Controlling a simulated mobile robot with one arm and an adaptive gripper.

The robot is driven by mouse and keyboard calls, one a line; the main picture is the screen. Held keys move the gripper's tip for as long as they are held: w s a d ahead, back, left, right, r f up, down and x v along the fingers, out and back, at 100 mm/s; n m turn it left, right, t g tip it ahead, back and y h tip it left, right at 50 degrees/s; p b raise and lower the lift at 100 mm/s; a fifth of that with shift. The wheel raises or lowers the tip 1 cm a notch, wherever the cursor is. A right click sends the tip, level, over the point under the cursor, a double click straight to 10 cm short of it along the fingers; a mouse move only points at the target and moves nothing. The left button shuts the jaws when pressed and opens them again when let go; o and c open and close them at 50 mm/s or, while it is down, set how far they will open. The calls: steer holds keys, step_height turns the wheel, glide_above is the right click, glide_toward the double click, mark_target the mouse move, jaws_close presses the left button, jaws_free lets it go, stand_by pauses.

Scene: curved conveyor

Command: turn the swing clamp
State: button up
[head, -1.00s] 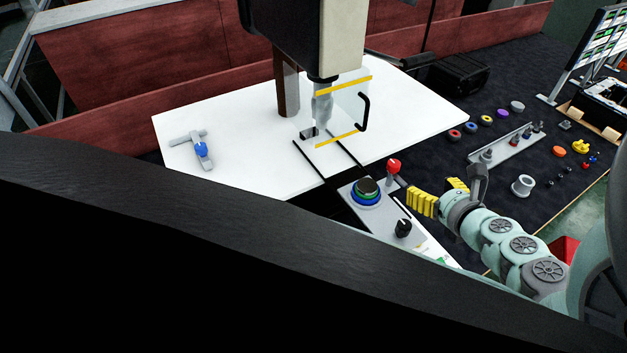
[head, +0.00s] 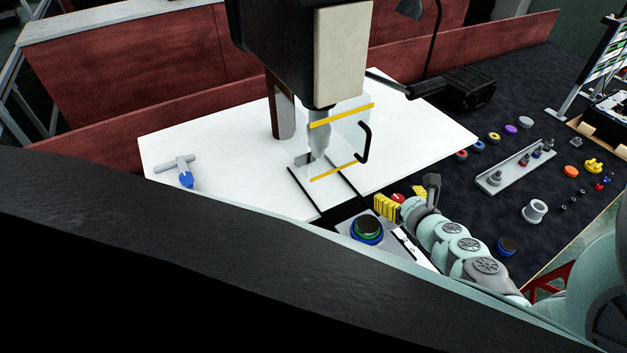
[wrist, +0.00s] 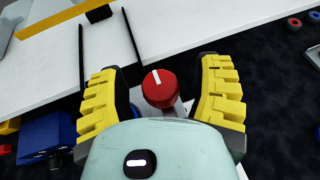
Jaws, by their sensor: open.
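A round red cap (wrist: 158,88) with a white line on its top, likely the swing clamp, stands between my fingers in the wrist view. Grey parts show below it. In the head view the red cap (head: 398,198) is partly hidden by my gripper (head: 402,199). My gripper (wrist: 160,68) is open, with one yellow finger on each side of the cap. Gaps show between cap and fingers in the wrist view. A grey fixture with a blue cap (head: 186,179) lies at the left of the white table; I cannot tell whether it is also a clamp.
A big green-and-black push button on a blue ring (head: 366,229) is close left of my gripper. The press with its clear, yellow-edged guard (head: 341,141) stands over the white table (head: 230,150). A grey rail with parts (head: 514,168) and loose parts lie on the dark mat at right.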

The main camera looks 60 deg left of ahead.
steer(key=shift+s+a, duration=0.1)
jaws_close()
stand_by(0.7)
